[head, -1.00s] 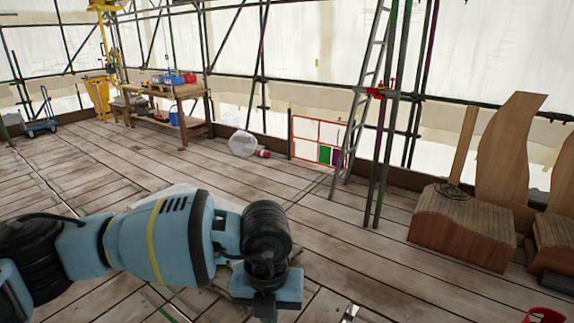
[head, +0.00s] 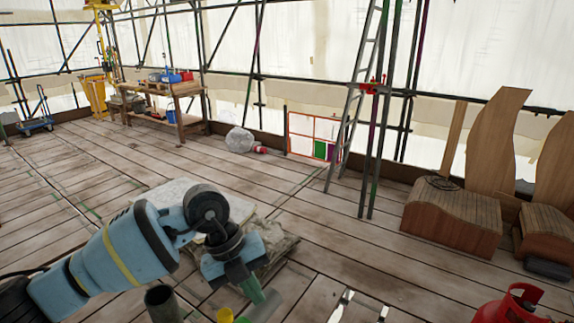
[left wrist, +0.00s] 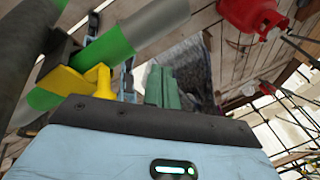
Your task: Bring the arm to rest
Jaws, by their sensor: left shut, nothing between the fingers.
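My left gripper (head: 258,290) is in the lower middle of the head view, at the end of my blue arm, pointing down. Its green fingers are together with nothing between them. In the left wrist view the closed fingers (left wrist: 162,88) stick up past the dark edge of the gripper body. My right gripper does not show clearly in either view.
Near my gripper are a dark tube (head: 161,303), a yellow piece (head: 225,315) and a grey tube (head: 268,308). A red canister (head: 510,305) stands at lower right. Wooden pieces (head: 455,220), a ladder (head: 352,100) and a workbench (head: 190,108) stand farther off.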

